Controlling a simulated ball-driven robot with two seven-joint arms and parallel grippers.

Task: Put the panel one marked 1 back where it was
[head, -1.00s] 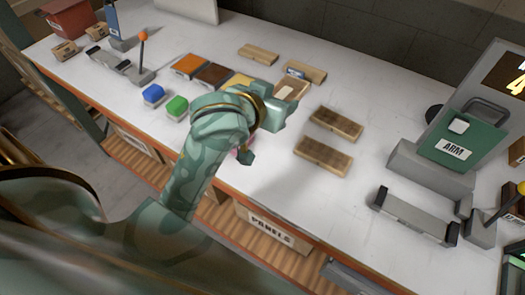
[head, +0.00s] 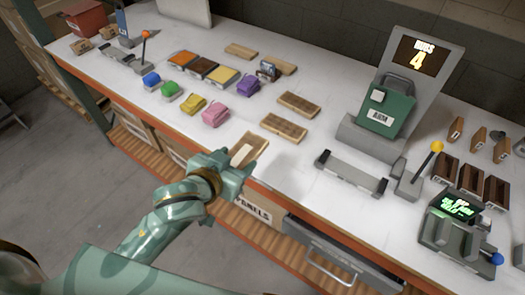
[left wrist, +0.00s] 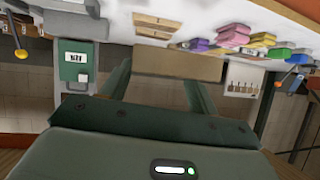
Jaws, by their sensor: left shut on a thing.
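My left gripper (head: 234,166) is shut on a wooden panel (head: 247,150) with a pale label; its number is too small to read. It holds the panel near the front edge of the bench, above the bin labelled PANELS (head: 252,211). In the left wrist view the panel (left wrist: 178,63) spans between the two fingers. Two other wooden panels, one (head: 299,104) farther and one (head: 283,126) nearer, lie on the bench behind it. Two more lie at the back, one plain (head: 241,51) and one (head: 280,65) with a small dark item at its left end. My right gripper is not in view.
Blue (head: 151,81), green (head: 169,91), yellow (head: 193,104), pink (head: 215,117) and purple (head: 248,85) blocks stand left of the panels. The bench between is clear.

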